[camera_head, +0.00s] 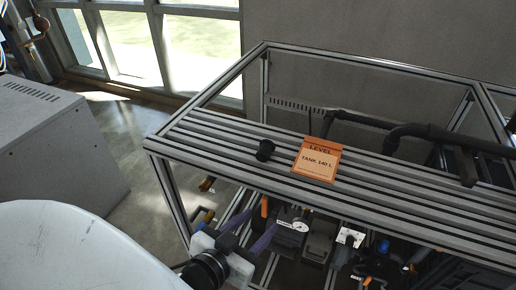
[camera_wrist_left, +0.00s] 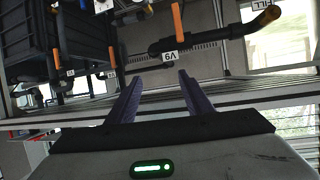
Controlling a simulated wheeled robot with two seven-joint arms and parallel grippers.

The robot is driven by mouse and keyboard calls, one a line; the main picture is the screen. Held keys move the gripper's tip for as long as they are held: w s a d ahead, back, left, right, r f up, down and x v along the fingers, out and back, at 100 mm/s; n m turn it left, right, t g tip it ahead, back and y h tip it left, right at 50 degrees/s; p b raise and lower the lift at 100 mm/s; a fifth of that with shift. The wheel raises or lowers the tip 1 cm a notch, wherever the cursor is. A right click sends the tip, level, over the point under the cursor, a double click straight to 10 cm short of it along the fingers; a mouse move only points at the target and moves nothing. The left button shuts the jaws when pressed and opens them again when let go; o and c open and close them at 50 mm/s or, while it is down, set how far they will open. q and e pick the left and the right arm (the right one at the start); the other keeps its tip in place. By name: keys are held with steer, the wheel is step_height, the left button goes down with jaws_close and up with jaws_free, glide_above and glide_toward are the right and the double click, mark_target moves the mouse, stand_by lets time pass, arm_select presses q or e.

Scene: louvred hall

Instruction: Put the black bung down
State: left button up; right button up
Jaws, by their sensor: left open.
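The black bung (camera_head: 265,150) lies on the slatted metal top of the frame (camera_head: 215,140), left of the orange level card (camera_head: 318,158), with a small gap between them. My left gripper (camera_head: 258,224) is below and in front of the frame's top in the head view, apart from the bung. Its two purple fingers are spread, and the left wrist view shows nothing between them (camera_wrist_left: 159,80). The bung does not show in the left wrist view. My right gripper is not in view.
A black pipe (camera_head: 420,131) runs along the frame's back right. Gauges and valves (camera_head: 299,226) sit under the top. The left wrist view shows a pipe with a V9 tag (camera_wrist_left: 170,57) and a black crate (camera_wrist_left: 60,40). A grey cabinet (camera_head: 60,140) stands left.

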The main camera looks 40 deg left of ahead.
mark_target(261, 157)
arm_select(q)
steer(key=w+a+r+t, duration=0.1)
steer(key=r, duration=0.2)
steer(key=w+a+r+n+y+b, duration=0.1)
steer(key=w+a+r, duration=0.1)
steer(key=r, duration=0.2)
steer(key=w+a+r+n+t+y+b, duration=0.1)
steer(key=a+r, duration=0.1)
steer(key=r, duration=0.1)
steer(key=shift+w+a+r+t, duration=0.15)
steer(key=shift+w+t, duration=0.1)
steer(key=shift+t, duration=0.05)
steer(key=shift+x, duration=0.85)
steer(key=p+x, duration=0.1)
steer(key=x, duration=0.3)
steer(key=shift+w, duration=0.2)
steer(key=c, duration=1.1)
